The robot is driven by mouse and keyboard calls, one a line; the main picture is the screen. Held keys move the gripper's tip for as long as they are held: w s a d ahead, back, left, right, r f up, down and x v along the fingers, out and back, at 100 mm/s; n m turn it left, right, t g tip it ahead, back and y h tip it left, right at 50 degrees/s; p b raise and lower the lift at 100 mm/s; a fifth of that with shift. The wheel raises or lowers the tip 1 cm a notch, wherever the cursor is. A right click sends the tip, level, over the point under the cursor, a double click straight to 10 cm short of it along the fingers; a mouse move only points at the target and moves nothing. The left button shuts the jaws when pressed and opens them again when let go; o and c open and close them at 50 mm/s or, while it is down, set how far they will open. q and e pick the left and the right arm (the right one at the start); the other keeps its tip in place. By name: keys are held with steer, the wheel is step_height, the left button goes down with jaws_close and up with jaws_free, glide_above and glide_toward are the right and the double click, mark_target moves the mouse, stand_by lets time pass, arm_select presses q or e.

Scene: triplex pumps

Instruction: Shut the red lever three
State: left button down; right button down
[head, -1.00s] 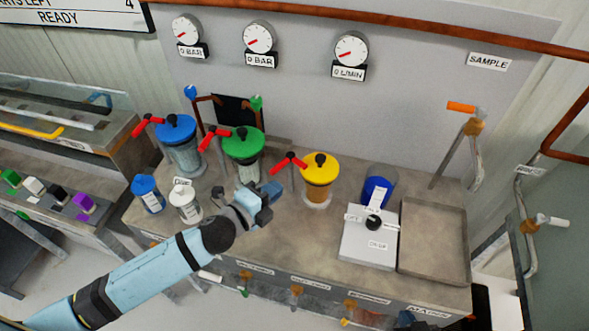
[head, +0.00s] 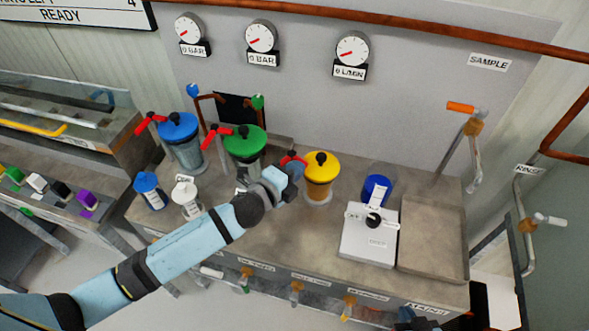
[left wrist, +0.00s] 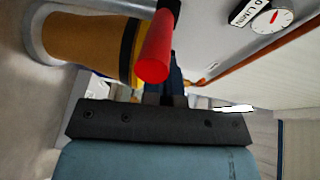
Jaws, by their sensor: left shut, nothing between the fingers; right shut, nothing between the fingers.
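The third red lever (head: 288,158) stands just left of the yellow-lidded pot (head: 321,168). In the head view most of it is hidden behind my left gripper (head: 291,178). In the left wrist view the red handle (left wrist: 155,50) points toward the camera, close to the dark fingers (left wrist: 166,92), with the amber pot (left wrist: 85,38) behind it. My left gripper is shut and empty, beside the lever; I cannot tell whether they touch. My right gripper (head: 412,319) shows only partly at the bottom edge, low in front of the bench, shut and empty.
Two other red levers stand by the blue-lidded pot (head: 180,142) and the green-lidded pot (head: 245,145). A blue-capped bottle (head: 148,190) and a white bottle (head: 187,200) stand left of my arm. A white switch box (head: 366,245) and an empty tray (head: 433,268) are at right.

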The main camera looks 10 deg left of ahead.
arm_select(q)
steer(key=n+y+b, duration=0.1)
steer(key=y, duration=0.1)
steer(key=w+d+n+t+y+b, duration=0.1)
steer(key=n+y, duration=0.1)
steer(key=d+n+y+b, duration=0.1)
steer(key=n+y, duration=0.1)
steer(key=y, duration=0.1)
steer(key=shift+w+t+b, duration=0.2)
steer(key=shift+t+b, duration=0.1)
steer(key=shift+b, duration=0.05)
